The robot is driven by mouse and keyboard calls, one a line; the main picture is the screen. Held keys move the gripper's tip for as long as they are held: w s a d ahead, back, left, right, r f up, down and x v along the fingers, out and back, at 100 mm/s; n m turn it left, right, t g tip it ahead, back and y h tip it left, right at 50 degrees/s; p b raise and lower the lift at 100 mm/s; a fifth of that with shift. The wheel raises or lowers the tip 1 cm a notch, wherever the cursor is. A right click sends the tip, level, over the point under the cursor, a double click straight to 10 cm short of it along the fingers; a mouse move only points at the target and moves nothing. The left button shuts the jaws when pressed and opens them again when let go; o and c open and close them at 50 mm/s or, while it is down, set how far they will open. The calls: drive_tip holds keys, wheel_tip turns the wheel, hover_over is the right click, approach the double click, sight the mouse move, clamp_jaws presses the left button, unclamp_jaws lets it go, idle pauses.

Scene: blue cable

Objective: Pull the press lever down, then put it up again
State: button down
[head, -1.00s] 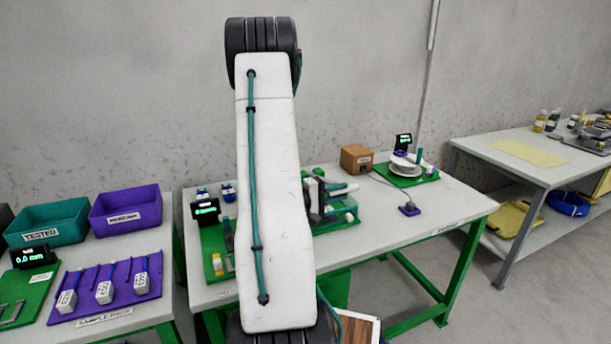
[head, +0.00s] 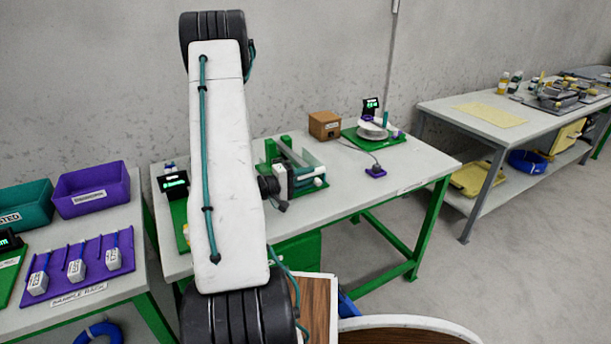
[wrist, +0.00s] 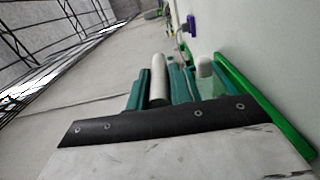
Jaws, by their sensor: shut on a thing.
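The press (head: 272,151) is a green-framed device on the middle table, partly hidden behind my arm and gripper. My gripper (head: 308,178) is at its front, low over the table. In the wrist view, my gripper's teal fingers (wrist: 160,88) are closed about a pale cylindrical bar (wrist: 158,72), which looks like the press lever's handle. A second pale rounded end (wrist: 205,68) shows beside it, close to a green edge. The lever's pivot and its exact angle are hidden.
A purple bin (head: 92,190) and sample rack (head: 82,268) stand left.

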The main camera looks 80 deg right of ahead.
drive_tip(key=c, duration=1.3)
unclamp_jaws()
drive_tip(key=shift+w, duration=0.15)
drive_tip(key=v, duration=0.7)
drive_tip(key=shift+w+a, duration=0.2)
drive_tip(key=shift+w, duration=0.05)
